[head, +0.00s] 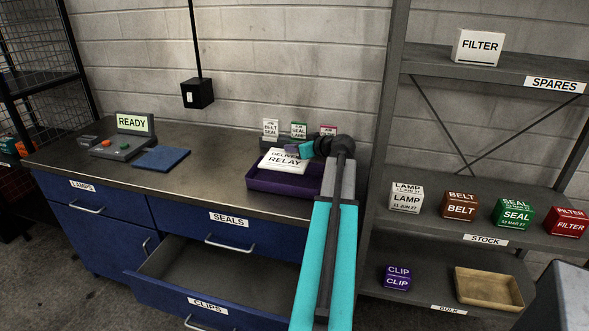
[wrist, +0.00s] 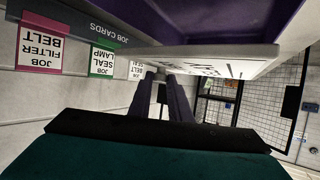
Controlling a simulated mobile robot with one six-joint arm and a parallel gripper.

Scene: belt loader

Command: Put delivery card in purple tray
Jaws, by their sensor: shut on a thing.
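The white delivery card (head: 284,161), printed DELIVERY RELAY, is at the purple tray (head: 285,186) on the counter. It lies tilted over the tray's back part; I cannot tell whether it touches the tray. My gripper (head: 300,150) reaches in from the right and is shut on the card's far right edge. In the wrist view, the card (wrist: 225,62) shows edge-on at the fingertips (wrist: 175,78), with a purple tray wall (wrist: 290,22) beyond it. The inside of the tray is partly hidden by the card.
Behind the tray stands a job card rack (wrist: 105,25) with several cards. A blue pad (head: 161,159) and a console (head: 122,143) reading READY are at the counter's left. An open drawer (head: 215,285) juts out below. Shelves (head: 450,190) with labelled boxes stand at right.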

